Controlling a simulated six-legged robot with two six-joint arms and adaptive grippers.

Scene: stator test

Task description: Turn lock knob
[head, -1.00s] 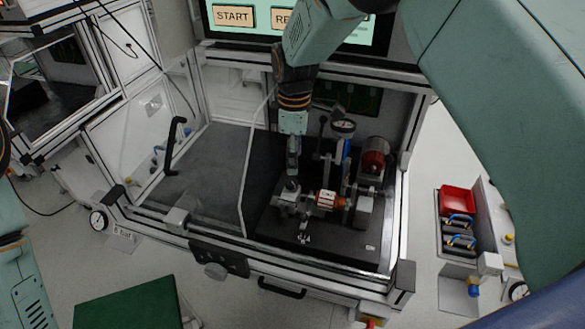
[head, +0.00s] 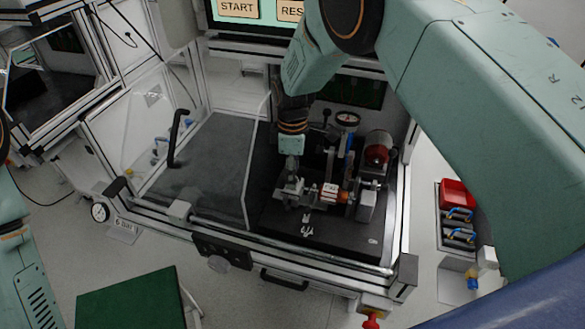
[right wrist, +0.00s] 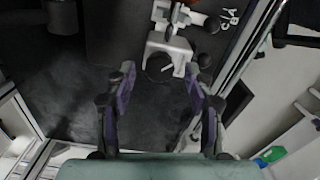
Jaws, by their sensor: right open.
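The test fixture (head: 330,193) stands on a black base plate inside the framed cell, with an orange-and-white part in its middle. My right gripper (head: 291,174) points down at the metal block (head: 291,190) at the fixture's left end. In the right wrist view, the open fingers (right wrist: 160,72) are on either side of a dark round knob (right wrist: 158,68) on a pale block (right wrist: 168,48). Contact between fingers and knob cannot be told. A second dark knob (right wrist: 205,62) sits beside the right fingertip. My left arm shows at the left edge, its gripper out of view.
A clear panel (head: 252,165) stands upright left of the fixture. A gauge (head: 347,119) and red motor (head: 377,154) are behind and right. The grey floor left of the panel is clear.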

